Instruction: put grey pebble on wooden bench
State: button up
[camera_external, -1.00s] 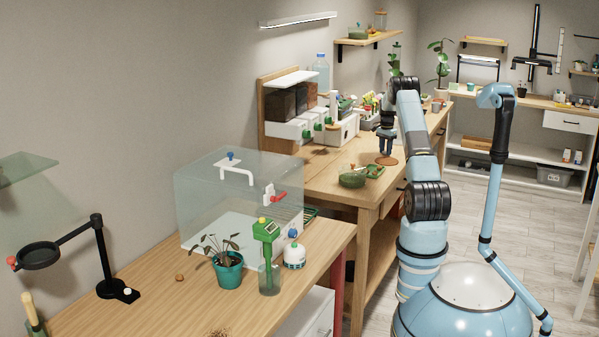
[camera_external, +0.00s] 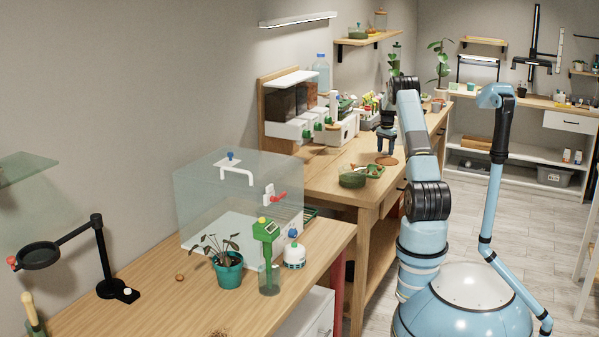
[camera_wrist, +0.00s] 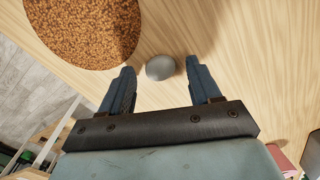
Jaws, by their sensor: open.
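The grey pebble (camera_wrist: 160,67) is a small smooth oval in the wrist view. It lies between my fingertips on pale wood, beside a round brown speckled mat (camera_wrist: 75,30). Bare wood shows between it and the fingers. My gripper (camera_wrist: 160,70) is open around it. In the external view my gripper (camera_external: 386,151) points straight down over the wooden bench (camera_external: 325,178), close to the brown mat (camera_external: 387,160). The pebble is too small or hidden to make out there.
Dispensers (camera_external: 305,128) stand at the left back. A nearer table carries a clear box (camera_external: 225,200) and a potted plant (camera_external: 228,272).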

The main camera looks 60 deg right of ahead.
notch_tip(320, 180, up, 12)
dwell(0.5)
jog(key=w+a+r+n+t, duration=0.15)
jog(key=w+a+r, duration=0.35)
jog(key=a, duration=0.5)
jog(key=w+a+r+n+h, duration=0.1)
jog(key=w+a+r+n, duration=0.15)
jog(key=a+r, duration=0.5)
jog(key=w+a+r+n, duration=0.3)
jog(key=w+a+r, duration=0.15)
jog(key=a, duration=0.65)
jog(key=s+a+r+n, duration=0.2)
jog(key=a+r+n, duration=0.15)
jog(key=a, duration=0.85)
jog(key=s+a+n+t, duration=0.1)
jog(key=s+a+n, duration=0.3)
jog(key=a, duration=0.5)
jog(key=s+a+n+t, duration=0.1)
jog(key=s+a+n, duration=0.1)
jog(key=s+a, duration=0.55)
jog(key=s+a+n+t, duration=0.15)
jog(key=s+a, duration=0.25)
jog(key=a, duration=0.7)
jog(key=s+a+f+n+y, duration=0.1)
jog(key=s+a+f+n, duration=0.3)
jog(key=s, duration=0.4)
jog(key=shift+a+f+n+t, duration=0.3)
jog(key=shift+a, duration=0.5)
